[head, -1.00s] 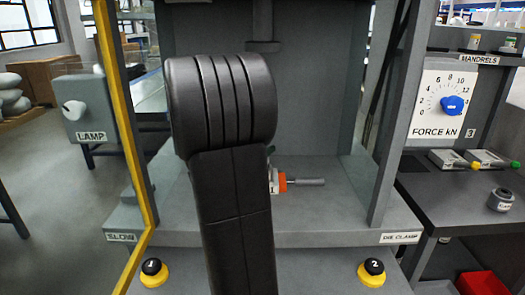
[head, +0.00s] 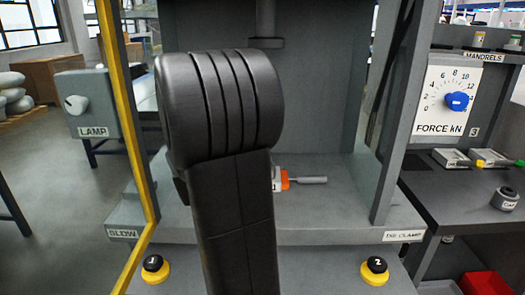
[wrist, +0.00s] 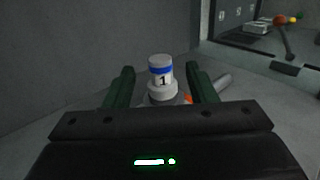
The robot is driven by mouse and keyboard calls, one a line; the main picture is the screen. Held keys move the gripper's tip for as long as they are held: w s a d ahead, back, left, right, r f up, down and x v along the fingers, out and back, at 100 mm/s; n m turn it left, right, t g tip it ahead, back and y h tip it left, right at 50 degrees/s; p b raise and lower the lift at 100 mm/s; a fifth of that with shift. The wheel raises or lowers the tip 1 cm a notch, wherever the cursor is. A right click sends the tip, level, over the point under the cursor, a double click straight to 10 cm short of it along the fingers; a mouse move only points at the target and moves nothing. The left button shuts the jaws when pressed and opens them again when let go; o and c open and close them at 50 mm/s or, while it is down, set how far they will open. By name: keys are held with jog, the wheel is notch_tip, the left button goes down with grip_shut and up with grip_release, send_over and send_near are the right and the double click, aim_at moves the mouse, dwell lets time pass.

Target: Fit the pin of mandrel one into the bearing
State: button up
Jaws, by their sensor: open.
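Mandrel one (wrist: 161,74), a white cylinder with a blue band and a black "1", stands upright on a wider pale round part in the wrist view. My gripper (wrist: 161,80) is open, with one dark green finger on each side of the mandrel; I cannot tell whether they touch it. In the head view, my arm hides the gripper and most of the mandrel. An orange part (head: 285,181) with a grey handle (head: 312,180) shows beside it on the press bed. I cannot make out the bearing.
The grey press bed (head: 345,215) has free room right of the handle. Press uprights stand on both sides, a yellow strip (head: 130,120) on the left. A ram (head: 265,35) hangs above. On the right bench are small boxes (head: 451,158) and a round grey part (head: 504,198).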

jog(key=shift+v, duration=1.45)
jog(key=shift+d, duration=0.1)
jog(key=x, duration=0.7)
jog(key=shift+w+d+p, duration=0.1)
jog(key=shift+w+p, duration=0.05)
jog(key=shift+p, duration=0.15)
jog(key=shift+w+r+p, duration=0.15)
jog(key=shift+r+p, duration=0.1)
jog(key=shift+p, duration=0.1)
jog(key=shift+r, duration=0.25)
jog(key=shift+f, duration=0.2)
